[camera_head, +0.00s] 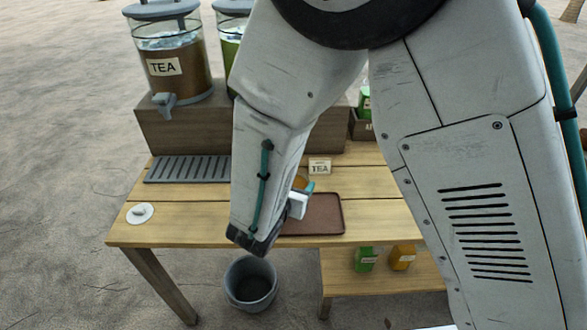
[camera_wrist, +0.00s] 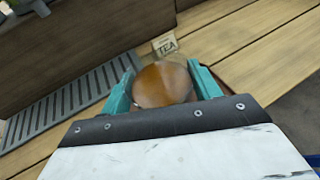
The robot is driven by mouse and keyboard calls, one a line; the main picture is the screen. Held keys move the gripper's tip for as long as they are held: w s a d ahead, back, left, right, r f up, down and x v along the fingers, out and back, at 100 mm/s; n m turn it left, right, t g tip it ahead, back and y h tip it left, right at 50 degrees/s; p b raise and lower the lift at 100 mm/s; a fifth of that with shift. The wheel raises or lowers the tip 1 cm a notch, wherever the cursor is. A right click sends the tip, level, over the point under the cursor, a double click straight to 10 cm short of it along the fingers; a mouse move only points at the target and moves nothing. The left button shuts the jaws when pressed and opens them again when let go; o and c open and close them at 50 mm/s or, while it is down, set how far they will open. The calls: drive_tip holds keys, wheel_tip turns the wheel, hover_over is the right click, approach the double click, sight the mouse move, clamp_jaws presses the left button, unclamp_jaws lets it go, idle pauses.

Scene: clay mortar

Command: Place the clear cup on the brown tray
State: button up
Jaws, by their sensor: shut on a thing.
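The clear cup (camera_wrist: 162,84) holds brown tea and sits between the teal fingers of my gripper (camera_wrist: 163,78) in the wrist view. My gripper is shut on it. In the head view only a small orange-brown part of the cup (camera_head: 299,182) shows past my arm, near the gripper's teal finger. The brown tray (camera_head: 322,217) lies on the wooden table, and its left part is hidden behind my arm and gripper. The cup appears close to the tray's back left; I cannot tell its height above the table.
Two tea dispensers (camera_head: 172,68) stand on a brown riser at the back. A grey drip grate (camera_head: 188,169), a white lid-like disc (camera_head: 140,213) and a TEA card (camera_head: 320,167) are on the table (camera_head: 185,222). A grey bin (camera_head: 250,284) stands in front; bottles (camera_head: 366,259) are on a lower shelf.

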drive_tip(key=shift+w+d+f, duration=0.1)
drive_tip(key=shift+w+d, duration=0.05)
drive_tip(key=shift+w, duration=0.35)
drive_tip(key=shift+w+d, duration=0.15)
drive_tip(key=shift+w, duration=0.35)
drive_tip(key=shift+w+f, duration=0.1)
drive_tip(key=shift+f, duration=1.65)
drive_tip(key=shift+f, duration=0.1)
drive_tip(key=o, duration=1.7)
